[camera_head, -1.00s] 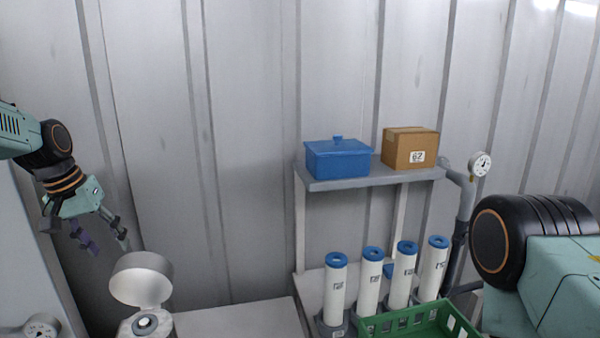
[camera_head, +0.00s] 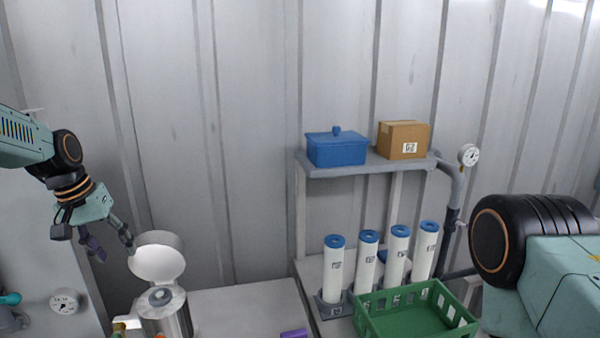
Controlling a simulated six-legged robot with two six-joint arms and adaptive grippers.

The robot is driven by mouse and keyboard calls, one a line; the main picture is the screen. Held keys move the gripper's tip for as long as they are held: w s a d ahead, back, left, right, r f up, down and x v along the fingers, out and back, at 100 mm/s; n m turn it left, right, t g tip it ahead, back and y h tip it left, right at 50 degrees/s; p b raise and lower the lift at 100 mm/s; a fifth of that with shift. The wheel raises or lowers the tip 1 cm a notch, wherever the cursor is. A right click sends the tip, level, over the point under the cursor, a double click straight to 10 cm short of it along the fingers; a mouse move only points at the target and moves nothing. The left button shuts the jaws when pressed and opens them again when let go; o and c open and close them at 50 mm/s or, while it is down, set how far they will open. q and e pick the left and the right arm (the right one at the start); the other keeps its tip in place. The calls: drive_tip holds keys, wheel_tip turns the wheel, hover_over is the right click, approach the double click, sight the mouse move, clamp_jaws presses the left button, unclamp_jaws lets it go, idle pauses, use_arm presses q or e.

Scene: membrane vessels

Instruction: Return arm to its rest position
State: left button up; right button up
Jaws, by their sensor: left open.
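My left gripper (camera_head: 112,240) hangs at the left, fingers spread open and empty, pointing down and to the right. It is above and left of a metal vessel (camera_head: 166,312) whose round lid (camera_head: 157,260) stands raised; an opening with a grey ring shows at its top. The fingertips look close to the lid in the picture; I cannot tell the depth between them. My right arm (camera_head: 545,260) fills the lower right, and its gripper is out of view.
White cylinders (camera_head: 366,262) with blue caps stand in a rack behind a green crate (camera_head: 400,330). A shelf (camera_head: 375,168) holds a blue lidded box (camera_head: 336,150) and a carton (camera_head: 403,140). Gauges (camera_head: 468,155) and (camera_head: 66,301) show at the sides. A purple item (camera_head: 294,334) lies on the bench (camera_head: 240,308).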

use_arm(q)
drive_tip(key=shift+m+g+y, duration=0.3)
drive_tip(key=shift+m+g, duration=0.2)
drive_tip(key=shift+g, duration=0.1)
drive_tip(key=s+d+f, duration=0.3)
drive_tip(key=s+f, duration=0.1)
drive_tip(key=f, duration=0.4)
drive_tip(key=s+d+f, duration=0.4)
drive_tip(key=s+f, duration=0.1)
drive_tip(key=f, duration=0.3)
drive_tip(key=s+d+f, duration=0.4)
drive_tip(key=s+f, duration=0.1)
drive_tip(key=f, duration=0.3)
drive_tip(key=shift+s+f, duration=0.25)
drive_tip(key=shift+f, duration=0.15)
drive_tip(key=s+d+f+m+g+y, duration=0.1)
drive_tip(key=s+d+f, duration=0.15)
drive_tip(key=s, duration=1.15)
drive_tip(key=s+d+f, duration=0.2)
drive_tip(key=s+f, duration=0.1)
drive_tip(key=s, duration=1)
wheel_tip(320, 180, down, 20)
drive_tip(key=b, duration=2)
drive_tip(key=shift+w, duration=0.2)
drive_tip(key=shift+s+a, duration=0.15)
